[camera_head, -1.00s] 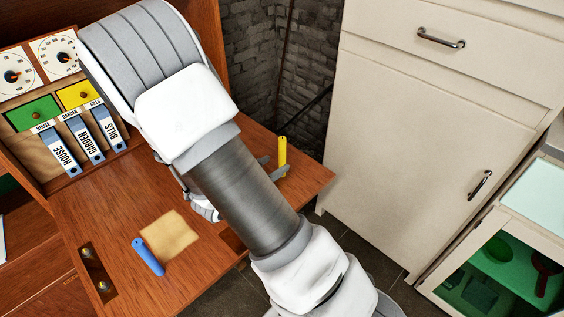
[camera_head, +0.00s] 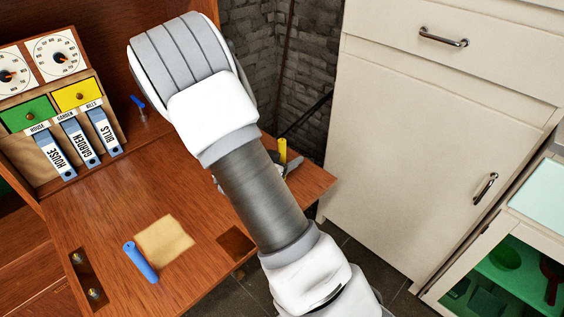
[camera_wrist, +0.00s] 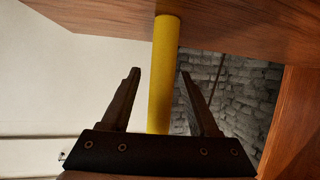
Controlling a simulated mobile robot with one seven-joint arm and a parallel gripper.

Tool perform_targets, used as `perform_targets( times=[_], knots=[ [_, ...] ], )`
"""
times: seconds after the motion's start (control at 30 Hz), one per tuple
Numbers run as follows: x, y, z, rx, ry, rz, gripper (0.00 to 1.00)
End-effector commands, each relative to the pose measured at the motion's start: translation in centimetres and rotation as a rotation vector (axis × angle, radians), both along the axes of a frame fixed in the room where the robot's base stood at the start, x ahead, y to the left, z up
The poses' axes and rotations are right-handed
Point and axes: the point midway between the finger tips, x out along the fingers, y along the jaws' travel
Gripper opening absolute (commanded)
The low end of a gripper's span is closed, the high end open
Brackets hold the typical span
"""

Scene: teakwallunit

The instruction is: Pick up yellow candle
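The yellow candle (camera_head: 282,149) stands upright near the right corner of the wooden desk top (camera_head: 110,225); my arm hides its lower part in the head view. In the wrist view the yellow candle (camera_wrist: 163,75) runs between the two fingers of my gripper (camera_wrist: 157,85). The fingers are apart, with a visible gap on each side of the candle. My gripper (camera_head: 289,166) is mostly hidden behind my arm in the head view.
A blue candle (camera_head: 141,262) lies by a tan paper (camera_head: 164,242) at the desk's front. A small blue object (camera_head: 138,101) is at the back. Binders (camera_head: 80,142) stand left. A white cabinet (camera_head: 420,150) stands right, beyond the desk edge.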

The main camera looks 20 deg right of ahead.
Motion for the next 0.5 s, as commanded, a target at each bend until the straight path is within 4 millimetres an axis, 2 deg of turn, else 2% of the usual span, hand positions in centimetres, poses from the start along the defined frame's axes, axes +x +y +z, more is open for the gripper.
perform_targets(
  times=[0.03, 0.33, 0.5],
  knots=[
    [-0.01, 0.02, 0.02, 0.000, 0.000, 0.000, 0.54],
    [-0.03, 0.04, 0.02, 0.000, 0.000, 0.000, 0.00],
    [-0.03, 0.04, 0.03, 0.000, 0.000, 0.000, 0.00]
  ],
)
